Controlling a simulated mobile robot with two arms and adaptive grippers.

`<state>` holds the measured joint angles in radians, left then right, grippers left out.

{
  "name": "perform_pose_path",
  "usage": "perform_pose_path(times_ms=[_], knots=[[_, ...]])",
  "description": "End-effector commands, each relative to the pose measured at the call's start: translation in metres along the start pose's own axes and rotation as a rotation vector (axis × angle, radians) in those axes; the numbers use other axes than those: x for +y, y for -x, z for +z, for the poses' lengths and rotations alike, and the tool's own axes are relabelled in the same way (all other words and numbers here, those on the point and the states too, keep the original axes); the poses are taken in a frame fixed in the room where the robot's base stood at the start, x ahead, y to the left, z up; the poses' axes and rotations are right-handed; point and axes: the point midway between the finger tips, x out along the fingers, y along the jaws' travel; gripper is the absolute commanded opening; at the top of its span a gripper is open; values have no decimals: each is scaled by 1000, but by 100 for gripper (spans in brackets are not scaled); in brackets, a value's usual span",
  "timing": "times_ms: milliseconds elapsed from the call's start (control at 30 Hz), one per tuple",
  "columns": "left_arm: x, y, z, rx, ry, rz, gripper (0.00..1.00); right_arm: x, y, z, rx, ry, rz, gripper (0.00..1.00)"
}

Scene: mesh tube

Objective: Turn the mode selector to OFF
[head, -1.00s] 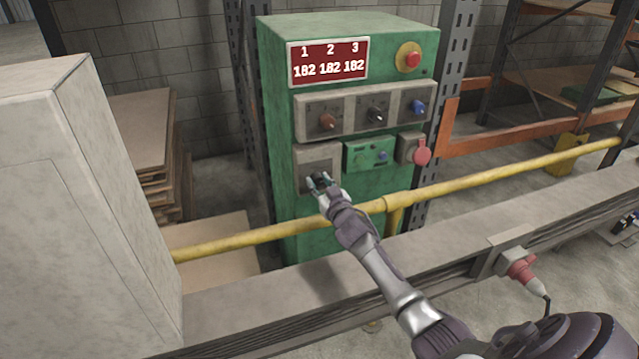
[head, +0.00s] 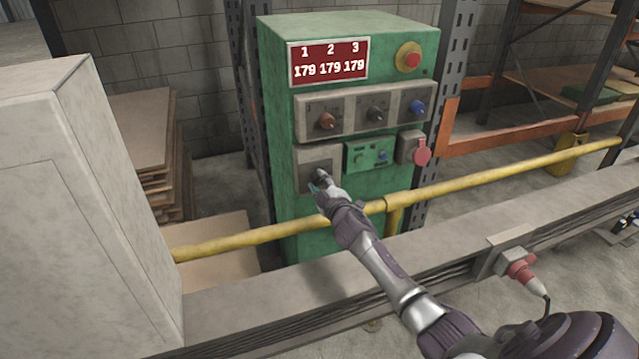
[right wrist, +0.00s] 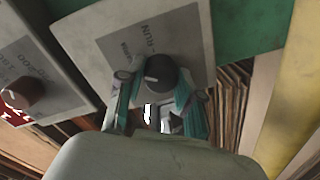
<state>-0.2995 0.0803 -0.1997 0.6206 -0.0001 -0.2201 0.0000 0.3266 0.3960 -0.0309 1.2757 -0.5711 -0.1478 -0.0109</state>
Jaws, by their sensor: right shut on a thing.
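The mode selector is a round black knob (right wrist: 162,74) with a pale pointer mark, on a grey plate lettered RUN and another word too small to read for sure. In the head view its plate (head: 308,158) is at the lower left of the green cabinet. My right gripper (head: 321,184) is at this plate and hides much of the knob. In the right wrist view the teal fingers of this gripper (right wrist: 158,94) are shut on the knob, one on each side. My left gripper is out of view.
The green cabinet (head: 290,215) carries a red display (head: 328,61) reading 179 three times, a row of three knobs and a red button (head: 411,58). A yellow rail (head: 480,177) and a grey beam (head: 240,305) run in front. A pale box (head: 90,200) stands left.

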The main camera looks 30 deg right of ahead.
Motion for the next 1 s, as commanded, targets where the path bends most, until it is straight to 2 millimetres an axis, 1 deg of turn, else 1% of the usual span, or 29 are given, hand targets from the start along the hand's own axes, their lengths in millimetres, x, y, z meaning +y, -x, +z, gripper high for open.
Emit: perform_pose_path(times_ms=[200, 500, 700, 1000], knots=[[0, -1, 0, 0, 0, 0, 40, -1, 0, 0, -10, 206, -1, 1], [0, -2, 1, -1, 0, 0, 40, -2, 0, 0, -23, 442, -2, 1], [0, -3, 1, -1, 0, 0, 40, -2, 0, 0, -30, 545, -2, 1], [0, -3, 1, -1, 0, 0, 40, -2, 0, 0, -32, 612, -2, 1]])
